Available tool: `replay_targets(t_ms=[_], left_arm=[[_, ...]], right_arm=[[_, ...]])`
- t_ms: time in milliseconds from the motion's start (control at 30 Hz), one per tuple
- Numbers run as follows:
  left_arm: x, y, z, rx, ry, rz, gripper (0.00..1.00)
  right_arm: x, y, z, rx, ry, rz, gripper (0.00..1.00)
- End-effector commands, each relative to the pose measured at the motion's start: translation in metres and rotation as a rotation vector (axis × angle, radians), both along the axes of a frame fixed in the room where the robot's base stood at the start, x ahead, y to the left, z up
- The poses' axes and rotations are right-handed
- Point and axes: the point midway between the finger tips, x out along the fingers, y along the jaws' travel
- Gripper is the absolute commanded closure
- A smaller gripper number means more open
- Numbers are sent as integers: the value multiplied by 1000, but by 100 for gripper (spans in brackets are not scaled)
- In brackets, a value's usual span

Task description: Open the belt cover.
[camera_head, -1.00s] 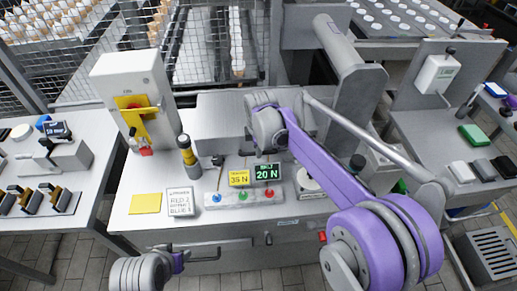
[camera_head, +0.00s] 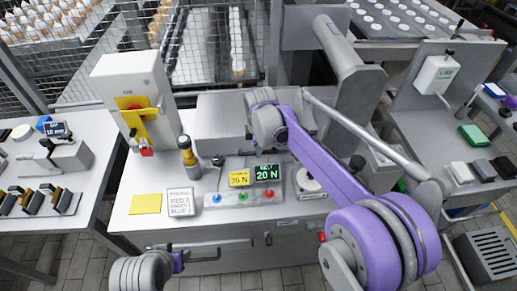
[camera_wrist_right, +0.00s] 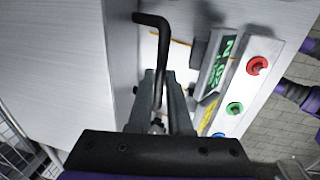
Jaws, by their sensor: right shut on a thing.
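A grey box-shaped housing, which looks like the belt cover (camera_head: 222,115), sits at the back of the white bench. In the right wrist view its pale side (camera_wrist_right: 60,60) fills the left. A black bent rod handle (camera_wrist_right: 155,20) stands out beside it. My right gripper (camera_wrist_right: 161,78) is shut on the rod, with a finger on each side. In the head view my right wrist (camera_head: 266,125) is in front of the cover and hides the handle and fingers. My left arm shows only as a joint at the bottom left, and its jaws are not visible.
A control panel (camera_head: 233,198) with several coloured buttons and two displays stands in front of the cover. A yellow-black post (camera_head: 187,155), a small lever (camera_head: 218,160) and a switch box (camera_head: 130,85) stand left of it. The bench's front left holds a yellow pad (camera_head: 146,203).

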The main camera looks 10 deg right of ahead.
Motion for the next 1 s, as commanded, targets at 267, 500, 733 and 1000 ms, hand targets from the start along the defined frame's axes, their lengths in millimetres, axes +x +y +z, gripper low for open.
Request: replay_targets(t_ms=[267,500,733,1000], left_arm=[[9,0,39,0,-17,0,50],[23,0,82,0,-44,0,50],[38,0,113,0,-72,0,50],[49,0,132,0,-93,0,50]], right_arm=[[6,0,52,0,139,0,100],[19,0,108,0,223,0,100],[38,0,147,0,218,0,100],[53,-1,168,0,217,-1,100]])
